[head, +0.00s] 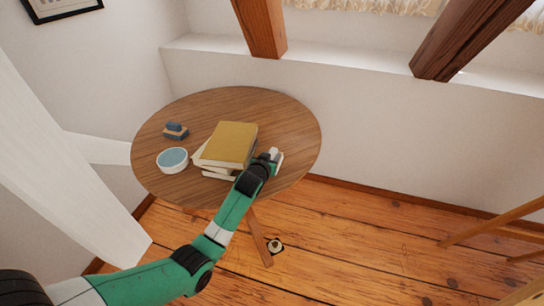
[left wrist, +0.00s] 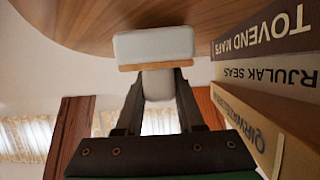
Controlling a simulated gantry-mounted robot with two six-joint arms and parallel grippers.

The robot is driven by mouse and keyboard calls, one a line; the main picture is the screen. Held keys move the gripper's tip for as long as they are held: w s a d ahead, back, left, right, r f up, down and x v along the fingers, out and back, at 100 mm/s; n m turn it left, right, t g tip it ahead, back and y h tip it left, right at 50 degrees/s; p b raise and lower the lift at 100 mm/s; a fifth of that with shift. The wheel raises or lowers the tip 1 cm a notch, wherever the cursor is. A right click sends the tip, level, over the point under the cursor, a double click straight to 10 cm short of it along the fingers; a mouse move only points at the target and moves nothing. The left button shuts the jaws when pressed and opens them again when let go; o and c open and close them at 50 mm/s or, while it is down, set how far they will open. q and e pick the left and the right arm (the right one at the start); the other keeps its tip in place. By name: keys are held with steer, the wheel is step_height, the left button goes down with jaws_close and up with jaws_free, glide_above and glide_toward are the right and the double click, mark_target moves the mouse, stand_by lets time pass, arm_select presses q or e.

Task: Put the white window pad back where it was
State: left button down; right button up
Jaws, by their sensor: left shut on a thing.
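The white window pad (left wrist: 153,44) is a pale block with a thin wooden strip and a pale rounded part between my fingers. In the head view only a bit of the pad (head: 280,160) shows past my left gripper (head: 271,158), beside the right side of the book stack. In the left wrist view my left gripper (left wrist: 157,80) is shut on the pad, at the round table (left wrist: 130,18). I cannot tell whether the pad touches the tabletop. My right gripper is not in view.
On the table (head: 285,115) stand a book stack (head: 230,143), a white bowl with a blue inside (head: 172,160), and a small blue-and-wood block (head: 176,131). Timber braces (head: 262,28) rise behind from a white ledge. The back and right of the tabletop are clear.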

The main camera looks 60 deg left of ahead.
arm_select(q)
steer(key=shift+f+b, duration=0.3)
steer(key=shift+f, duration=0.15)
steer(key=shift+c, duration=2.2)
jaws_free()
steer(key=p+v, duration=0.4)
steer(key=v, duration=0.7)
steer(key=shift+s+d, duration=0.25)
